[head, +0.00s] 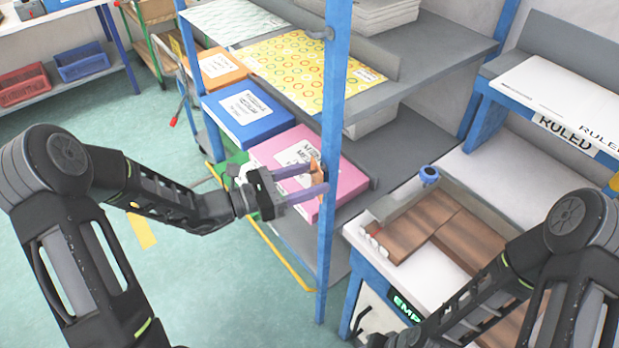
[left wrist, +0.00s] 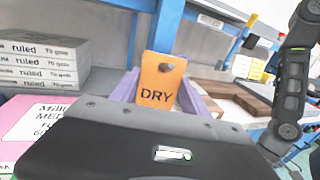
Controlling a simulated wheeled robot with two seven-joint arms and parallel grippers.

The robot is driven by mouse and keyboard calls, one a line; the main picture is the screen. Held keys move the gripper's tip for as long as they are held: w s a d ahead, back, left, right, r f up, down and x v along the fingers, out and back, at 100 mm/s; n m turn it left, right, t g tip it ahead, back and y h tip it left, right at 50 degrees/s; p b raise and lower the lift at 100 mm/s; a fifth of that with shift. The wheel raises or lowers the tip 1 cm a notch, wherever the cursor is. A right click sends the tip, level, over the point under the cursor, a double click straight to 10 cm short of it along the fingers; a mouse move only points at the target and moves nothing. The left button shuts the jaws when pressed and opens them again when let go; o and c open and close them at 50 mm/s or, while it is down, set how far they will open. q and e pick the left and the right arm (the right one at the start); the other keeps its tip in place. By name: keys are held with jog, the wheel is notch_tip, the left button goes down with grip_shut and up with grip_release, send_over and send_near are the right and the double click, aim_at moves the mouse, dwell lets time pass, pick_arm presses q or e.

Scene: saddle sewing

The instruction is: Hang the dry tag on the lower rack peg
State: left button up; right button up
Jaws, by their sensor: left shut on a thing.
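The orange dry tag (left wrist: 157,80), marked DRY with a hole near its top, stands upright between the two purple fingers of my left gripper (head: 318,183). In the head view the tag (head: 316,167) shows as a small orange-brown piece at the fingertips. My left gripper is shut on it, right beside the blue rack post (head: 332,120). A grey peg (head: 320,35) sticks out high on that post. I cannot make out a lower peg; the gripper covers the post there. My right arm reaches to the bottom edge, where its gripper is not clearly seen.
Pink (head: 345,178), blue (head: 247,113) and orange (head: 217,70) boxes lie on the rack shelves behind the post. A white bench with brown boards (head: 465,235) stands at the right. Open green floor (head: 240,285) lies left of the post.

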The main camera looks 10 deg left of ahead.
pick_arm(q)
jog(key=o, duration=1.2)
jog(key=shift+s+a+f, duration=0.1)
jog(key=shift+s+a, duration=0.2)
jog(key=shift+a, duration=0.2)
jog(key=b+v, duration=0.1)
jog(key=v, duration=0.5)
jog(key=shift+s+a+b, duration=0.25)
jog(key=shift+s+b, duration=0.05)
